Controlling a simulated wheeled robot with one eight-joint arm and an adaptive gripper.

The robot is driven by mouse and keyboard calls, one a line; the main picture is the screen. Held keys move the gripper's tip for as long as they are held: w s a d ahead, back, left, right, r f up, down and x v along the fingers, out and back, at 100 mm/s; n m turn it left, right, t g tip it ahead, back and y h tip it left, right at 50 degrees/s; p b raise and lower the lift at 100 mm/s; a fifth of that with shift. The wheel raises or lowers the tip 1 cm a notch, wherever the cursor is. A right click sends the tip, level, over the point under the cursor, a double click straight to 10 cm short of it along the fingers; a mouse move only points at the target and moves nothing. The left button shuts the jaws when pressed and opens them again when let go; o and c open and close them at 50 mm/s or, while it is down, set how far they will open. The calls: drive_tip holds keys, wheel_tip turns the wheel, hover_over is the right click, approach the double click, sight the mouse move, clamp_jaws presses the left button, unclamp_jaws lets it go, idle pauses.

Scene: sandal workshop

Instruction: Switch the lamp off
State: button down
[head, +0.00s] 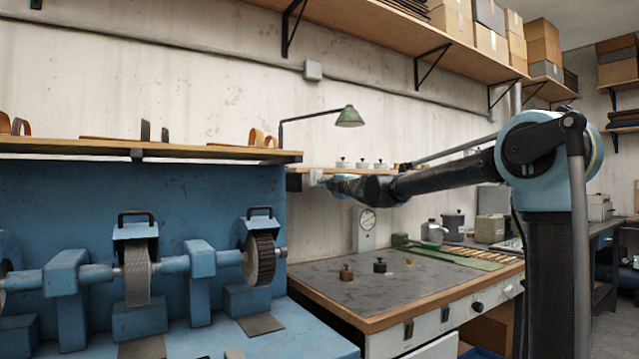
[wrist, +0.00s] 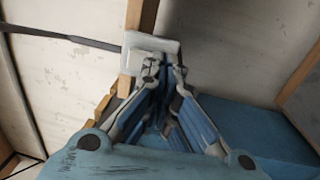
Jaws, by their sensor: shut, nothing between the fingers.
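My gripper (head: 322,180) is at the wall just below and left of the lamp, by the end of the small shelf. In the wrist view my gripper (wrist: 164,70) has its fingers together with nothing between them. The fingertips are at a small pale box (wrist: 152,43) on the wall, which looks like a switch box. The tips hide its lower part, so I cannot tell if they touch it.
A blue grinding machine (head: 200,210) with several wheels stands at the left. A workbench (head: 370,287) with small weights and a dial scale (head: 366,225) lies below my arm. A small shelf (head: 345,170) with jars runs behind my arm. A high shelf (head: 410,30) carries boxes.

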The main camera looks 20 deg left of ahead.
drive_tip(key=v, duration=0.6)
drive_tip(key=shift+r, duration=0.35)
drive_tip(key=shift+d, duration=0.1)
drive_tip(key=w+d+f+m+t+h, duration=0.1)
drive_tip(key=d+f+m+t+h, duration=0.2)
drive_tip(key=d, duration=0.6)
drive_tip(key=w+d+f+m+h, duration=0.15)
drive_tip(key=d+m+h, duration=0.3)
drive_tip(key=d, duration=0.45)
drive_tip(key=s+d+f+m+g+h, duration=0.1)
drive_tip(key=s+d+f+m+h, duration=0.3)
drive_tip(key=d+f, duration=0.45)
drive_tip(key=s+d+f+m+g+h, duration=0.1)
drive_tip(key=s+d+f+m+h, duration=0.2)
drive_tip(key=d+f+m, duration=0.55)
drive_tip(key=s+d+f+m+g+h, duration=0.1)
drive_tip(key=s+d+f+g+h, duration=0.15)
drive_tip(key=s+d+f, duration=0.65)
drive_tip(key=s+d+f+m+g+y, duration=0.1)
drive_tip(key=s+d+f+m+g, duration=0.1)
drive_tip(key=s+f, duration=0.8)
drive_tip(key=s+d+f+m+g+y, duration=0.1)
drive_tip(key=s+f+m+g, duration=0.3)
drive_tip(key=s, duration=1.2)
wheel_tip(320, 180, down, 6)
drive_tip(key=d+g, duration=0.1)
drive_tip(key=g, duration=0.2)
drive_tip(key=shift+d+m+y, duration=0.15)
drive_tip(key=shift+m+y, duration=0.15)
